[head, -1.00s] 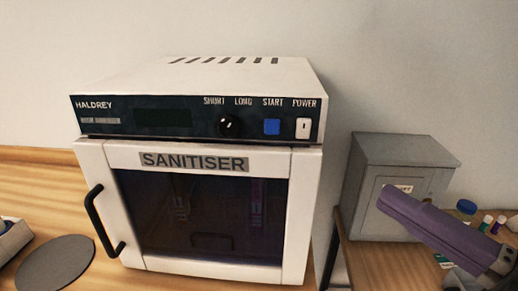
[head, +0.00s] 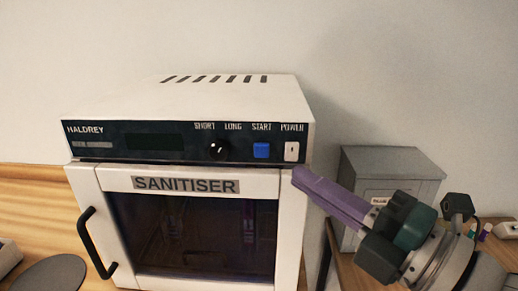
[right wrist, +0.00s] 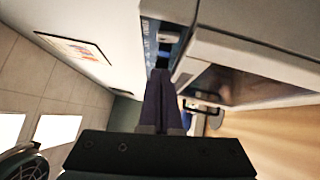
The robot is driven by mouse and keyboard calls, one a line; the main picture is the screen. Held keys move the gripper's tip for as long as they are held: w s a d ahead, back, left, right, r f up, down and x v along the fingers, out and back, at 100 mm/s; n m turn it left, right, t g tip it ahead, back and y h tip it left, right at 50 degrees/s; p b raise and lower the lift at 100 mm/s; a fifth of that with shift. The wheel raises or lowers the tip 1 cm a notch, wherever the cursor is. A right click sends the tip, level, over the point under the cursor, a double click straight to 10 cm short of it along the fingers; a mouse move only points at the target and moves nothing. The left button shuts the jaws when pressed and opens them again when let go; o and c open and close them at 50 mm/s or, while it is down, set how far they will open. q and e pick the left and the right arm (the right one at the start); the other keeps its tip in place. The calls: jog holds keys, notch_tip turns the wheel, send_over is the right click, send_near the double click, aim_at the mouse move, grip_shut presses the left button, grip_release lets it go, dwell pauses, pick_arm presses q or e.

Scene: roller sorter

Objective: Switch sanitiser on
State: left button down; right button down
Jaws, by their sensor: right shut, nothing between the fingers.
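The white sanitiser (head: 285,235) stands on the wooden counter with its door shut. Its dark control panel (head: 105,142) has an unlit display, a black knob (head: 218,149), a blue START button (head: 261,150) and a white POWER switch (head: 292,151). My right gripper (head: 298,174), with purple fingers, is shut and empty. In the head view its tips appear just below the POWER switch; contact cannot be told. In the right wrist view the shut fingers (right wrist: 162,85) point toward the panel's end (right wrist: 160,50). My left gripper is out of view.
A grey metal box (head: 395,161) stands to the right of the sanitiser, behind my right arm. Small bottles (head: 485,231) are at the far right. A round grey disc (head: 50,275) lies at the lower left. The wall above is clear.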

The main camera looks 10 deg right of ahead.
aim_at(292, 152)
jog(key=shift+w+d+r+p, duration=0.1)
jog(key=shift+w+d, duration=0.05)
jog(key=shift+w, duration=0.55)
jog(key=shift+w+d+r+p, duration=0.1)
jog(key=shift+w+d, duration=0.1)
jog(key=shift+w, duration=0.45)
jog(key=shift+w+d+r+p, duration=0.1)
jog(key=shift+w+d, duration=0.05)
jog(key=shift+w, duration=0.55)
